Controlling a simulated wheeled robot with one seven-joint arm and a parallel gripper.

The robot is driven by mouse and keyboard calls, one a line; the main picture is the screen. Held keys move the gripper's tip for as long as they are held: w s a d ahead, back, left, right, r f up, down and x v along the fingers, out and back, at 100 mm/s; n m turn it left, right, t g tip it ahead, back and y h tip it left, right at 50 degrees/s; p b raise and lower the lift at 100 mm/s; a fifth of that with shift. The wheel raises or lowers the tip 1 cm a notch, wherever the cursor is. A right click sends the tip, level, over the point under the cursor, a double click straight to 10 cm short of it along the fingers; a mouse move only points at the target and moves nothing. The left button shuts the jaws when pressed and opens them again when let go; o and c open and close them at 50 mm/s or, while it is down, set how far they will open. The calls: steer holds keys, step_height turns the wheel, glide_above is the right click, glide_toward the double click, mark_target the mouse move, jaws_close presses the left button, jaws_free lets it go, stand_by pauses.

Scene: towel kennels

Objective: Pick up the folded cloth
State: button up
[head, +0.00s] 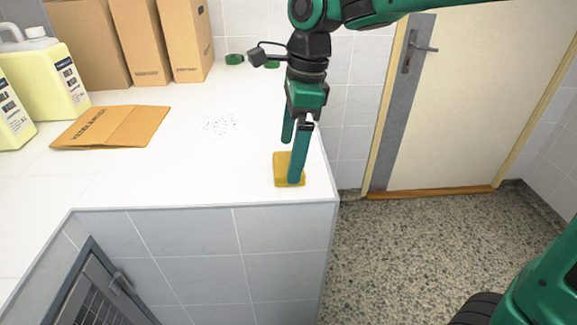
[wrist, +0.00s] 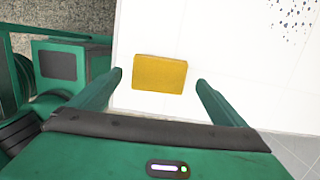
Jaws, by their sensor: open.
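The folded cloth (head: 281,170) is a small yellow block-like pad lying flat on the white counter, near its front right corner in the head view. In the wrist view the cloth (wrist: 159,74) lies just beyond and between the two fingertips. My gripper (head: 292,163) is open and points down over the cloth, with one finger in front of it and partly hiding it. In the wrist view my gripper (wrist: 159,78) has its fingers spread wider than the cloth, with nothing held. I cannot tell the exact height of the fingertips above the counter.
The white tiled counter (head: 150,182) ends just right of the cloth. A flattened cardboard piece (head: 112,127), brown boxes (head: 137,40) and yellow jugs (head: 48,75) stand at the left and back. Dark specks (head: 221,125) lie mid-counter. A door (head: 455,110) is at the right.

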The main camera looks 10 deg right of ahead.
steer(key=shift+a+f, duration=0.2)
steer(key=shift+f, duration=1.05)
steer(key=c, duration=1.1)
steer(key=shift+r, duration=0.1)
steer(key=shift+r, duration=0.45)
steer(key=r, duration=0.2)
steer(key=a+r, duration=0.1)
steer(key=shift+s+r, duration=0.3)
steer(key=shift+r, duration=0.1)
steer(key=s+a+r, duration=0.2)
steer(key=a, duration=0.1)
steer(key=s+a+r, duration=0.4)
steer(key=a, duration=0.1)
steer(key=shift+a+r, duration=0.1)
steer(key=shift+a, duration=0.25)
steer(key=shift+o, duration=0.4)
